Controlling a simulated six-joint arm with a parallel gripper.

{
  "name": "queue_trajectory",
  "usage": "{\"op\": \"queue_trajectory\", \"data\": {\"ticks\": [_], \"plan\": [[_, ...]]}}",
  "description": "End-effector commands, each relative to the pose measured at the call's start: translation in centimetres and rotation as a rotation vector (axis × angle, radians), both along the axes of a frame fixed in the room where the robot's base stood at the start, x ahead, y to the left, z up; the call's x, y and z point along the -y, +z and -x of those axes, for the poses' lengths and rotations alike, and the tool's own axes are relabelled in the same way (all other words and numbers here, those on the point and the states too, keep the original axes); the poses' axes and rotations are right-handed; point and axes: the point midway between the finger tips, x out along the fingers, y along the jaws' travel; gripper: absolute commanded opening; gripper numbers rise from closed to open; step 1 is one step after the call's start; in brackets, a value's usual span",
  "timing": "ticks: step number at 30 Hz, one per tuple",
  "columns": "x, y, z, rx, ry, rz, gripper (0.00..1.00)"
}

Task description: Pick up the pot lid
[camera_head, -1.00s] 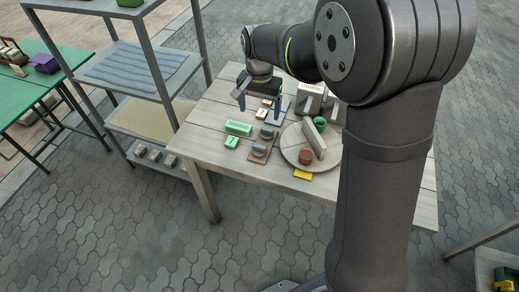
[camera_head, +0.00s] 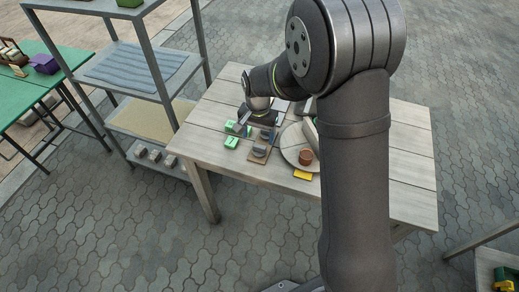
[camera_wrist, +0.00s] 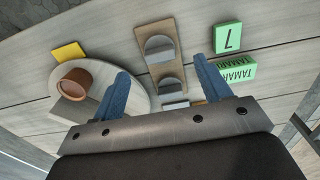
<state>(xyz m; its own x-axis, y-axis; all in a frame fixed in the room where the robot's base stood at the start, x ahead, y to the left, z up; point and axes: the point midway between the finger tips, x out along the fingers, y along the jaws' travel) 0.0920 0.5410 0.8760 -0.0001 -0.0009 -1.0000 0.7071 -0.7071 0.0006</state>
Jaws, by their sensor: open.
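I cannot tell for certain which thing is the pot lid. In the wrist view the disc (camera_wrist: 98,66) lies left of my gripper (camera_wrist: 160,67), partly behind the left finger. Two grey rounded pieces (camera_wrist: 160,48) on a small wooden board (camera_wrist: 153,24) show between my blue fingers. My gripper (camera_head: 258,127) is open, with nothing held between the fingers. My arm hides part of the disc in the head view.
Green lettered blocks (camera_wrist: 228,37) lie close to the right finger. A yellow piece (camera_head: 302,174) lies by the disc. The wooden table (camera_head: 400,160) is bare at the right. A metal shelf rack (camera_head: 150,75) stands at the left of the table.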

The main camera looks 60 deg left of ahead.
Motion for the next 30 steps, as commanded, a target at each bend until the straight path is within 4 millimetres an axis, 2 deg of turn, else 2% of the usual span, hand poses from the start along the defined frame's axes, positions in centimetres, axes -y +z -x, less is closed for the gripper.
{"op": "queue_trajectory", "data": {"ticks": [3,11,19,26,27,30], "plan": [[0.0,-1.4,0.0,0.000,0.000,0.000,0.70],[0.0,-2.9,-0.2,0.000,0.000,0.000,0.70],[-0.1,-6.7,-0.5,0.000,0.000,0.001,0.70],[-0.1,-7.0,-0.5,0.000,0.000,-0.001,0.70],[-0.1,-7.0,-0.5,0.000,0.000,-0.001,0.68],[-0.1,-7.0,-0.5,0.000,0.000,-0.001,0.49]]}}
